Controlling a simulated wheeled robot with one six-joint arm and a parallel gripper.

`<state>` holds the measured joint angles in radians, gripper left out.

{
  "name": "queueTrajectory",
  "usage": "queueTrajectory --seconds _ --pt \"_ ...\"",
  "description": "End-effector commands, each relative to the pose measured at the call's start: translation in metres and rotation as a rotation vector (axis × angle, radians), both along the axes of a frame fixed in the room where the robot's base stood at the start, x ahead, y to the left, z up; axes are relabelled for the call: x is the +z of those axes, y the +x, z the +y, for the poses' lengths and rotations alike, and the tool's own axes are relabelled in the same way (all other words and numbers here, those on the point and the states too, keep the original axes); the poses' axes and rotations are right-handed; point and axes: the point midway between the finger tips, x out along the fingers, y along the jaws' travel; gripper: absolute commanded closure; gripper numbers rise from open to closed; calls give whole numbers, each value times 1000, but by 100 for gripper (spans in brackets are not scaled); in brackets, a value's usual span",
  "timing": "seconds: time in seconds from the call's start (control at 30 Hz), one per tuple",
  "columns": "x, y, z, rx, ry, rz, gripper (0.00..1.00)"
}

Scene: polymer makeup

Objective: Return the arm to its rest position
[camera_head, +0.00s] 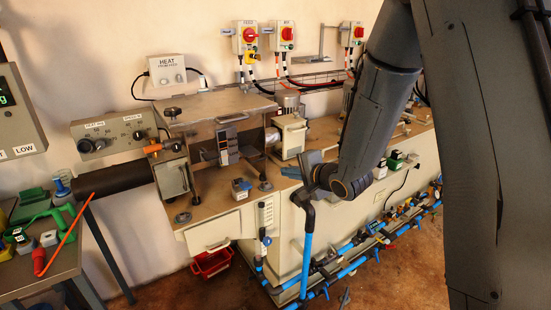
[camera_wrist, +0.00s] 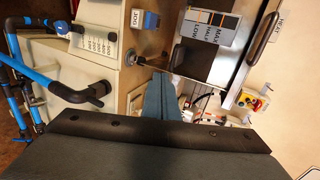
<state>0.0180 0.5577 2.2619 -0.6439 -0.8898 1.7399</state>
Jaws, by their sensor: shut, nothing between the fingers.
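My arm (camera_head: 380,100) hangs down from the upper right in the head view, in front of the machine. My gripper (camera_head: 310,163) is at its lower end, over the front edge of the machine bench. In the wrist view the blue-grey fingers of my gripper (camera_wrist: 160,100) are together, with nothing seen between them. The gripper appears apart from the machine, though the exact gap is hard to tell.
The machine bench (camera_head: 225,222) carries a metal guard, a labelled block (camera_head: 241,187) and a motor. Blue pipes (camera_head: 306,250) with a black handle (camera_wrist: 90,93) run below and near the gripper. A side table (camera_head: 35,270) with green parts stands left. Red switches (camera_head: 249,35) are on the wall.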

Motion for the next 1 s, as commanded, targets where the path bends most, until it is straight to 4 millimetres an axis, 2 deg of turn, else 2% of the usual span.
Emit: queueTrajectory --seconds 0.17,0.27,0.37,0.5,0.7,0.8,0.9,1.0 --pt "-5 -18 -31 -3 -278 24 100" --pt "-13 -43 -58 30 -503 83 100" --pt "-19 -78 -82 102 -704 168 100" --pt "-26 -139 -104 272 -918 305 100" --pt "-29 -229 -111 587 -1059 462 100" --pt "-29 -261 -109 713 -1071 499 100" --pt "-28 -279 -107 792 -1070 515 100" --pt "-28 -284 -107 819 -1068 520 100"
